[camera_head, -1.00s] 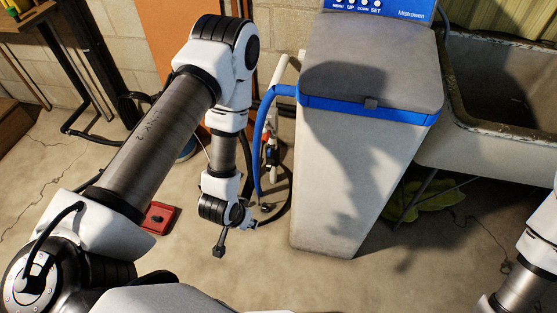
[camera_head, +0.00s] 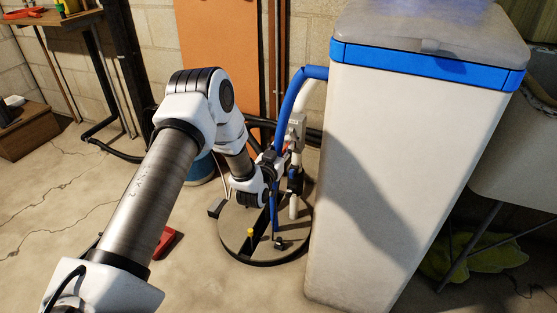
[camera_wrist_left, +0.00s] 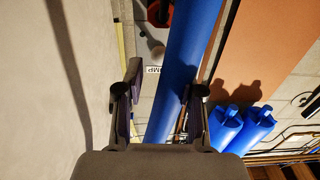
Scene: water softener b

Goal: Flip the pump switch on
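My left gripper (camera_head: 268,162) is small and partly hidden in the head view, close to the blue hose and a light grey box (camera_head: 296,128) on the pipes. In the left wrist view my left gripper (camera_wrist_left: 162,88) has its two dark fingers apart, with the blue hose (camera_wrist_left: 180,70) crossing beyond them. A white label (camera_wrist_left: 153,70) reading "MP" is partly covered by the hose. A small rounded grey part (camera_wrist_left: 158,52) and a red-edged dark part (camera_wrist_left: 158,13) lie above the label. I cannot tell which part is the pump switch. My right gripper is out of view.
The tall white softener cabinet (camera_head: 400,170) stands right of the pipes. A round dark cover (camera_head: 240,225) lies on the floor below my left wrist. The blue hose (camera_head: 298,90) arches over the pipes. Open floor (camera_head: 60,220) lies to the left.

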